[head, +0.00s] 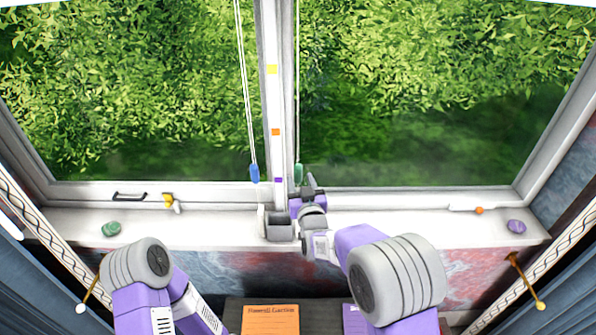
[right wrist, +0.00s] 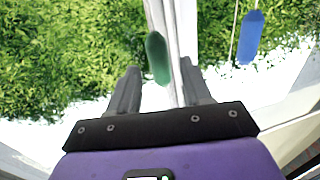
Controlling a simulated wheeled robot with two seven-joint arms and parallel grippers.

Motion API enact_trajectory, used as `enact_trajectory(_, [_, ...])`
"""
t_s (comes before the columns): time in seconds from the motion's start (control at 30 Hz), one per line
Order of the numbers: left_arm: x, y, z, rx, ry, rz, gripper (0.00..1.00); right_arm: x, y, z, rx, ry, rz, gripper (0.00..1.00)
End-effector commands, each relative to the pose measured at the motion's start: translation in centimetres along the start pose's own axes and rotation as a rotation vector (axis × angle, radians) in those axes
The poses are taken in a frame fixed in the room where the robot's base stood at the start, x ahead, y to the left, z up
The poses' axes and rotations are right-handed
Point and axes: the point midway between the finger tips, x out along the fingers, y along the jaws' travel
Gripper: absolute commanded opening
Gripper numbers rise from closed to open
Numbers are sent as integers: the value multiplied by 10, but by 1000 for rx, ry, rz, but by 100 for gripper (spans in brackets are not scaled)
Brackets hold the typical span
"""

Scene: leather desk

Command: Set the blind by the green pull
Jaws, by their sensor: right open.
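The green pull (head: 298,174) hangs on a cord just right of the window's central post. My right gripper (head: 312,188) is beside its lower end. In the right wrist view the green pull (right wrist: 157,58) lies between the two open fingers (right wrist: 160,80), toward their tips, with no finger clearly touching it. A blue pull (head: 254,173) hangs on cords left of the post; it also shows at the upper right of the right wrist view (right wrist: 250,36). The post carries yellow (head: 272,69), orange (head: 276,132) and purple (head: 278,180) marks. My left gripper is out of view.
A grey open box (head: 279,228) stands on the sill (head: 215,229) below the post, close to my right gripper. A green stone (head: 111,229) lies at left, a purple one (head: 516,226) at right. An orange paper (head: 270,319) lies below.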

Motion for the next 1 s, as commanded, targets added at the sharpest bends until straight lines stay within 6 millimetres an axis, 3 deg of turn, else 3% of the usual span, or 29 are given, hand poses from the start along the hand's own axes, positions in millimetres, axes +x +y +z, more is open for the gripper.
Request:
enact_trajectory(0.3, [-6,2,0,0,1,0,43,35,0,0,-1,0,0,49])
enact_trajectory(0.67, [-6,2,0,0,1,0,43,39,0,1,0,-1,-1,49])
enact_trajectory(1.0, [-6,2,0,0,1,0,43,39,0,0,0,-1,-1,0])
